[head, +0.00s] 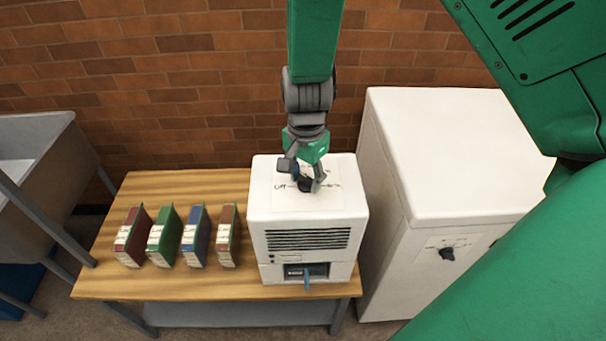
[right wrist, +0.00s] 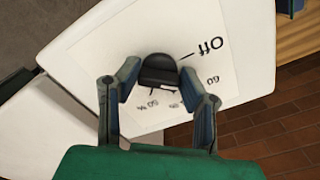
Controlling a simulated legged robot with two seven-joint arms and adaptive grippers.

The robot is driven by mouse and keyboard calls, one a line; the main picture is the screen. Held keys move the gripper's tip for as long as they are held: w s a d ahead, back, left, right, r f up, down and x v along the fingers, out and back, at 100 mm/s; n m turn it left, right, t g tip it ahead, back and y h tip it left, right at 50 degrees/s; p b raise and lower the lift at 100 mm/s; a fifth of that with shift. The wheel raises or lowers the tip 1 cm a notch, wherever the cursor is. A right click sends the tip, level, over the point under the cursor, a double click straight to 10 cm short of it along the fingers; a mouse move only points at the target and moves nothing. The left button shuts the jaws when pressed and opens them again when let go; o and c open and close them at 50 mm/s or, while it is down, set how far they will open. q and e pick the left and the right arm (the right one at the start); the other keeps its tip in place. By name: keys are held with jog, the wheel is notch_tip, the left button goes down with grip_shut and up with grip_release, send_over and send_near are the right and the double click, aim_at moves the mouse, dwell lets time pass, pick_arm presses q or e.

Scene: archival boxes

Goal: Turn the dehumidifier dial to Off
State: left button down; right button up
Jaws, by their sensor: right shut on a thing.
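The dehumidifier (head: 307,243) is a white box with a dark front grille, standing on the wooden table. Its black dial (head: 305,184) is on the top face, on a white label plate; the dial also shows in the right wrist view (right wrist: 159,70). The plate reads "Off" and has several numbers, including 60, around the dial. My right gripper (head: 304,178) comes down from above and is shut on the dial, with one finger on each side (right wrist: 158,85). The dial's pointer direction is not clear. My left gripper is not in view.
Several coloured archival boxes (head: 194,236) stand on the wooden table (head: 150,196), left of the dehumidifier. A larger white cabinet (head: 440,150) stands to the right, with its own black knob (head: 447,254) on the front. A grey sink-like unit (head: 40,150) is at the far left. A brick wall is behind.

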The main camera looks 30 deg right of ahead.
aim_at(306, 175)
jog(key=n+p, duration=0.3)
jog(key=shift+w+d+r+n, duration=0.15)
jog(key=shift+d+r+n, duration=0.1)
jog(key=shift+n, duration=0.15)
jog(key=n+p, duration=0.2)
jog(key=n, duration=0.2)
jog(key=shift+w+f, duration=0.1)
jog(key=shift+f, duration=0.05)
dwell(0.3)
jog(key=o, duration=1.1)
jog(key=shift+o, duration=0.2)
jog(key=shift+f, duration=0.15)
jog(key=shift+r, duration=0.45)
notch_tip(306, 175, up, 11)
